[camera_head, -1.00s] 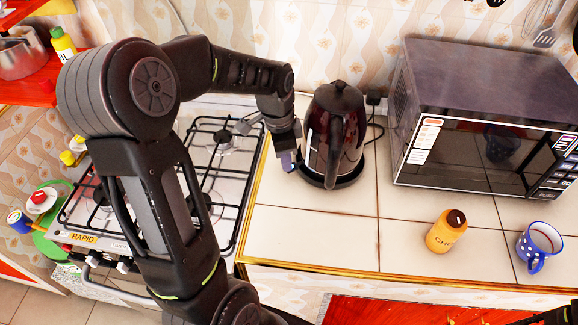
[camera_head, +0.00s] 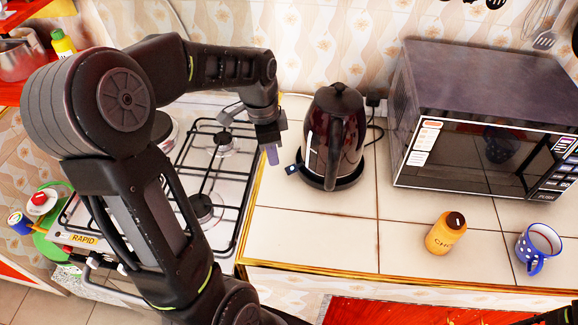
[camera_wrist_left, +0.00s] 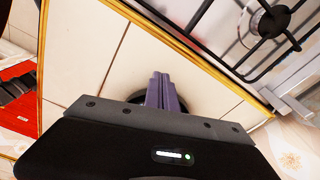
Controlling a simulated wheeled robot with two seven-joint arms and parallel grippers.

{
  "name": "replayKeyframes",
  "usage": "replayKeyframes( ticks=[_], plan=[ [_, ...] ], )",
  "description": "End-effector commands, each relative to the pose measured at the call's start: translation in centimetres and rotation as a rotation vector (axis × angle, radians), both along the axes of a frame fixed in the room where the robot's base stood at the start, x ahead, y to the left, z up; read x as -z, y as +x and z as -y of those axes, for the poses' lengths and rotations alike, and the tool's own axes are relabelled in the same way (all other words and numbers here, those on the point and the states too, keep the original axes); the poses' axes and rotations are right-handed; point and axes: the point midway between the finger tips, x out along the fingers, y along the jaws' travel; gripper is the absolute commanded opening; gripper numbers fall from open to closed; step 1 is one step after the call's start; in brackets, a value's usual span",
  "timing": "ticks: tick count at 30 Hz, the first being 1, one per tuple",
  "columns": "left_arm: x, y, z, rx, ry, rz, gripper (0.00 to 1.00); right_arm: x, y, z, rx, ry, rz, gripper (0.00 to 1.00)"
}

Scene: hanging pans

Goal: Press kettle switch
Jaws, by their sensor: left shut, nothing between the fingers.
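The dark, glossy kettle (camera_head: 333,135) stands upright on its round black base on the tiled counter. A small dark blue tab (camera_head: 291,170), which looks like its switch, sticks out at the lower left of the kettle. My left gripper (camera_head: 271,155) is shut and empty, pointing down just left of the kettle and apart from it. In the left wrist view its closed purple-grey fingers (camera_wrist_left: 162,92) partly cover the dark round kettle base (camera_wrist_left: 192,100). A dark part at the bottom right corner of the head view may belong to my right arm; its jaws cannot be made out.
The gas stove (camera_head: 205,170) lies left of the counter's gold edge, under my left arm. A microwave (camera_head: 480,120) stands to the right of the kettle. The tiles before the kettle are clear.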

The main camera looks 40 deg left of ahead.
Motion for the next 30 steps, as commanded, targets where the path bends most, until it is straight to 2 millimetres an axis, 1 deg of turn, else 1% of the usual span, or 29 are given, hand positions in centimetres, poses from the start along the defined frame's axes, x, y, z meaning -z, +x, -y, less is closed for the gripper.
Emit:
replayKeyframes(
  ticks=[3,6,10,15,30],
  plan=[
    [-2.0,0.0,-0.2,0.001,0.001,0.005,0.0,0.3,0.0,0.0,0.0,0.001,0.001,0.53],
    [-3.5,-0.2,-0.3,0.001,0.001,0.004,0.0,0.4,0.1,0.0,-0.001,0.001,0.001,0.53],
    [-4.8,-0.3,-0.3,0.0,0.0,0.001,0.0,0.5,0.1,0.0,0.0,0.002,0.003,0.53],
    [-5.2,-0.4,-0.3,0.0,-0.001,-0.001,0.0,0.5,0.1,0.0,0.0,0.002,0.003,0.53],
    [-5.2,-0.4,-0.3,0.0,-0.001,-0.001,0.0,0.5,0.1,0.0,0.0,0.002,0.003,0.53]
  ],
)
